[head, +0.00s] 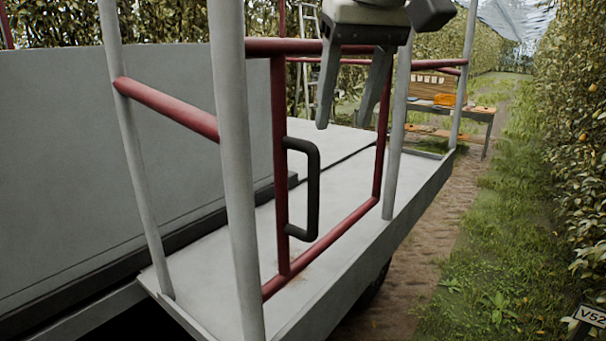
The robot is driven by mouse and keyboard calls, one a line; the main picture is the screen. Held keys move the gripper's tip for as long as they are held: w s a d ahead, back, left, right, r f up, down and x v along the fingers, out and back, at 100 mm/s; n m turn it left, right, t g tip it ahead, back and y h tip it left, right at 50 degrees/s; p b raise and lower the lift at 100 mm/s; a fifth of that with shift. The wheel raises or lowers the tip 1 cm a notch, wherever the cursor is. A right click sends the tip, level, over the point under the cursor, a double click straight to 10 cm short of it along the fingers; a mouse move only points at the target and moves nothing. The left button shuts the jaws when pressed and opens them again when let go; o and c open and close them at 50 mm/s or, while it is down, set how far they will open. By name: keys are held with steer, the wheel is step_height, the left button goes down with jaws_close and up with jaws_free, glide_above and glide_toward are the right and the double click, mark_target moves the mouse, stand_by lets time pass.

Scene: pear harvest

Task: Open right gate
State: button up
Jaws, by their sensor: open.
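The gate (279,170) is a dark red tube frame on the side of a grey platform, between two grey posts. It looks closed, in line with the posts. A black D-shaped handle (315,192) stands upright on its left upright tube. My gripper (351,112) hangs in the upper middle of the head view with its fingers pointing down. The fingers are spread and nothing is between them. In the picture the fingertips are above and a little right of the handle, apart from it. They overlap the gate's top rail, and I cannot tell the depth between them.
The grey platform deck (345,222) lies behind the gate. A grey post (236,170) stands close in front on the left. A grassy path (440,260) runs along the right, beside a pear hedge (570,130). A table (478,112) with an orange thing stands farther back.

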mark_target(316, 170)
steer(key=x, duration=0.5)
steer(key=a+b+x, duration=0.1)
steer(key=x, duration=0.4)
steer(key=w+a+x, duration=0.1)
steer(key=x, duration=0.3)
steer(key=shift+w+b, duration=0.3)
steer(key=shift+c, duration=0.2)
jaws_close()
stand_by(1.0)
